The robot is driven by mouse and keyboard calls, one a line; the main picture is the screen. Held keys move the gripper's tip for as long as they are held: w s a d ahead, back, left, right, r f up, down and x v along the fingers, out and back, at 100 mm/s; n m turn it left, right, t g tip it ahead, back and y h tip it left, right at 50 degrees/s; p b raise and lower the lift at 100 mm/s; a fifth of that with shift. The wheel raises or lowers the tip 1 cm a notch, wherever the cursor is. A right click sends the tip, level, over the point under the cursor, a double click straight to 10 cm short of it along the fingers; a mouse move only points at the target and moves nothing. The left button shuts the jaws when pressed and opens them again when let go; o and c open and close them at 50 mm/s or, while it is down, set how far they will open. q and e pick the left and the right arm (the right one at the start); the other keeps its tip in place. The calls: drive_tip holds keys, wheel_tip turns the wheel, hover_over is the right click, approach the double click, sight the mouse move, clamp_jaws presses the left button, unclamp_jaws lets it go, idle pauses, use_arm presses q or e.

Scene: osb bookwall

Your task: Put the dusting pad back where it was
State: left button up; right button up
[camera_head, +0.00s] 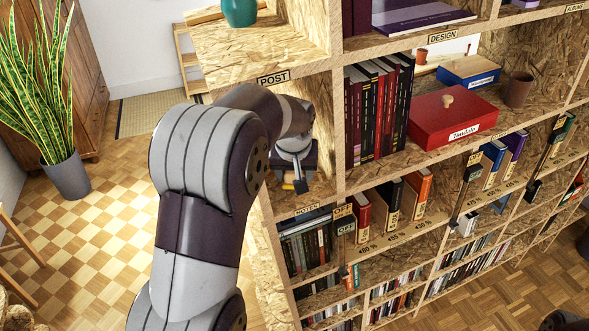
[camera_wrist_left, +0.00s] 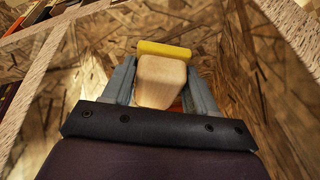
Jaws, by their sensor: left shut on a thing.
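The dusting pad has a pale wooden block and a yellow strip; it shows in the left wrist view (camera_wrist_left: 160,82) between my left gripper's two grey fingers. My left gripper (camera_head: 298,184) is shut on it, inside the chipboard compartment labelled POST (camera_head: 273,78). In the head view only a small yellow piece of the pad (camera_head: 288,187) shows beside the gripper; the rest is hidden by it. I cannot tell whether the pad touches the board. My right gripper is not in view.
Dark books (camera_head: 378,108) stand in the compartment to the right, with a red box (camera_head: 452,115) beyond them. A teal vase (camera_head: 239,12) stands on the shelf above. More books (camera_head: 307,246) fill the compartment below. A potted plant (camera_head: 66,172) stands on the floor at left.

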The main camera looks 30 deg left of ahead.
use_arm(q)
drive_tip(key=shift+f, duration=0.35)
drive_tip(key=shift+s, duration=0.15)
drive_tip(key=shift+d, duration=0.1)
drive_tip(key=shift+f+b, duration=0.3)
drive_tip(key=shift+f, duration=0.05)
drive_tip(key=o, duration=1)
drive_tip(key=w+v, duration=0.1)
drive_tip(key=v, duration=1.2)
drive_tip(key=s+d+f+m+g, duration=0.1)
drive_tip(key=s+d+f+m, duration=0.1)
drive_tip(key=s+f, duration=0.3)
drive_tip(key=s+d+f+m+g+h, duration=0.1)
drive_tip(key=s+d+f, duration=0.3)
drive_tip(key=f, duration=0.4)
drive_tip(key=s+d+f+m+h+p, duration=0.1)
drive_tip(key=s+d+f+m, duration=0.1)
drive_tip(key=s+d+f, duration=0.2)
drive_tip(key=shift+s+f+m+g, duration=0.3)
drive_tip(key=shift+s+f+g, duration=0.1)
drive_tip(key=shift+s+f, duration=1)
